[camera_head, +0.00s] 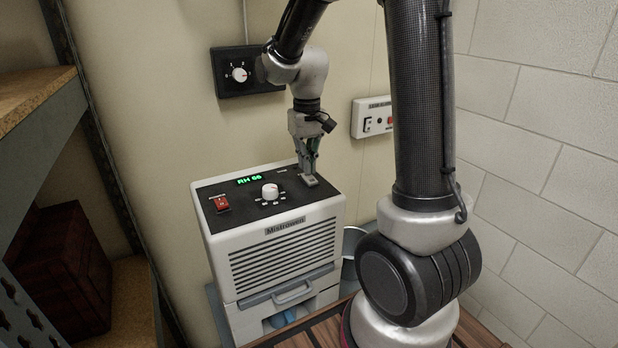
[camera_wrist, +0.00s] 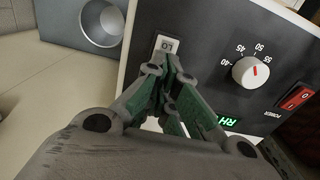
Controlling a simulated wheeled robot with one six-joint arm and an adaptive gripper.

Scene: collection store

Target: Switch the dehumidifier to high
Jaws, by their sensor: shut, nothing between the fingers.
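The dehumidifier (camera_head: 285,258) is a white box with a louvred front and a black top panel, in the head view below my arm. The panel has a green RH display (camera_head: 249,180), a white humidity knob (camera_head: 270,191) and a red power switch (camera_head: 221,203). A small pale fan switch (camera_head: 310,181) sits at the panel's right end; in the wrist view its plate (camera_wrist: 166,43) shows the letters "LO". My gripper (camera_head: 307,170) is shut and empty, its fingertips (camera_wrist: 167,72) right at this switch. Whether they touch it I cannot tell; they hide part of it.
On the wall are a black control box with a knob (camera_head: 239,74) and a white box with a red button (camera_head: 372,118). A grey bucket (camera_head: 350,245) stands right of the dehumidifier. Shelving (camera_head: 40,100) with a dark red crate (camera_head: 62,265) is at left.

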